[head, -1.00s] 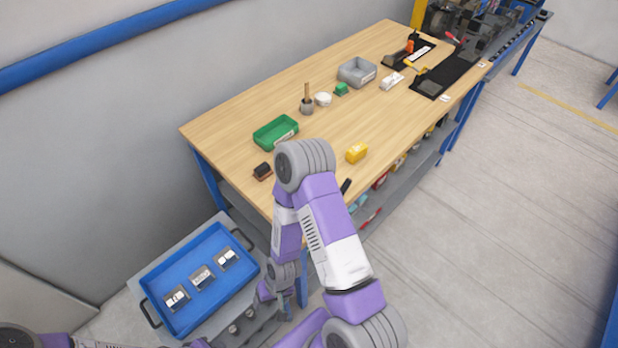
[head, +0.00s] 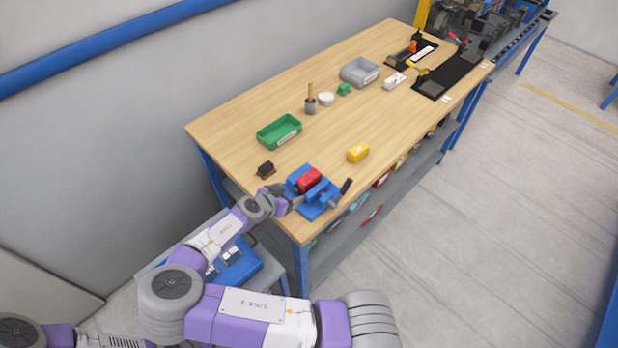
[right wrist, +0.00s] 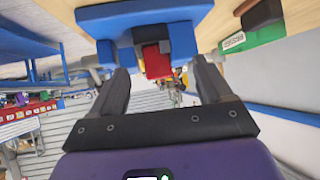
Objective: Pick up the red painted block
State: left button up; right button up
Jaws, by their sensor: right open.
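The red painted block (head: 309,180) sits in a blue vise-like fixture (head: 319,209) at the near end of the wooden table. My right gripper (head: 287,196) is at the left side of the fixture, its fingers partly hidden in the head view. In the right wrist view the red block (right wrist: 158,62) shows between the two fingers of my open right gripper (right wrist: 161,70), beyond the tips, with parts of the blue fixture (right wrist: 145,13) around it. I cannot tell whether a finger touches it. My left gripper is not in view.
A dark brown block (head: 266,170) lies left of the fixture and a yellow block (head: 358,152) right of it. The middle of the table (head: 345,120) is clear.

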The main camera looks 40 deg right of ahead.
aim_at(308, 176)
jog(key=shift+h, duration=0.7)
jog(key=d, duration=0.2)
jog(key=d+p, duration=0.1)
jog(key=d, duration=0.2)
jog(key=w+d, duration=0.1)
jog(key=d, duration=0.2)
jog(key=shift+w, duration=0.1)
jog(key=shift+r, duration=0.1)
jog(key=shift+c, duration=0.3)
jog(key=shift+a, duration=0.1)
jog(key=c, duration=1.4)
